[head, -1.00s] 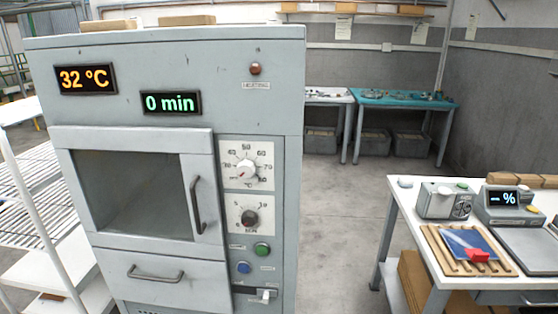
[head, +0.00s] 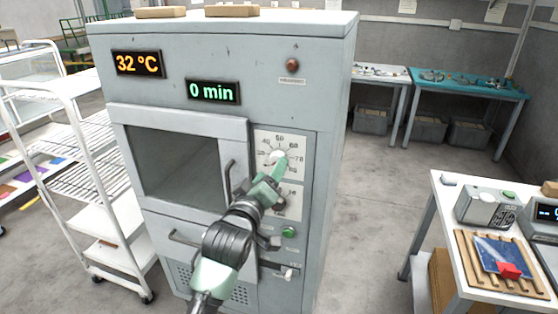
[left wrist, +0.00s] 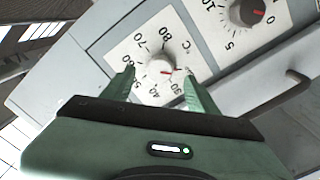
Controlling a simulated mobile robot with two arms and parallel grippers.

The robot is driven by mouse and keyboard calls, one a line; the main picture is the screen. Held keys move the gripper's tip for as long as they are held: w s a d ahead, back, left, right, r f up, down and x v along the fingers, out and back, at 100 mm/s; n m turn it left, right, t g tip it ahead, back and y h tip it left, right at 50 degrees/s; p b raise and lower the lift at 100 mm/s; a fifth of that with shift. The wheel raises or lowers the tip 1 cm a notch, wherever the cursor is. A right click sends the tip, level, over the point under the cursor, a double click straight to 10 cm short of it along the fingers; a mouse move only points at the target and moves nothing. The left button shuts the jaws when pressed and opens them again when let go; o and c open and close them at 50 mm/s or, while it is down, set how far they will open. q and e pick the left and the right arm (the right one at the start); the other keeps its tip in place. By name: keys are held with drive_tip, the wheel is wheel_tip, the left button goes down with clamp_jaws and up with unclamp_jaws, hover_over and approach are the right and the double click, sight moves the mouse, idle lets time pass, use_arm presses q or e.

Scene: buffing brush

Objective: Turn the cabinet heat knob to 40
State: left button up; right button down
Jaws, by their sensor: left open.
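My left gripper (head: 274,172) is right at the knob, partly covering the lower dial. In the left wrist view the knob (left wrist: 160,67) sits between the two spread green fingertips of the gripper (left wrist: 158,75), with gaps on both sides. Its red mark points right, toward the low end of the scale. I cannot tell how deep the fingers reach along the knob. My right gripper is out of view.
The dark timer knob (left wrist: 247,12) is beside the heat dial, mostly hidden by my gripper in the head view. The door handle (head: 229,178) is close to my arm. Displays read 32 °C and 0 min. A white rack (head: 100,180) stands left and a table (head: 450,215) right.

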use_arm(q)
drive_tip(key=shift+p+x, duration=0.45)
drive_tip(key=shift+x, duration=1.95)
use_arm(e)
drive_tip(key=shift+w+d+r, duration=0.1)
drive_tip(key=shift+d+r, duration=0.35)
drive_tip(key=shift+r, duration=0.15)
use_arm(q)
drive_tip(key=shift+s, duration=0.1)
clamp_jaws()
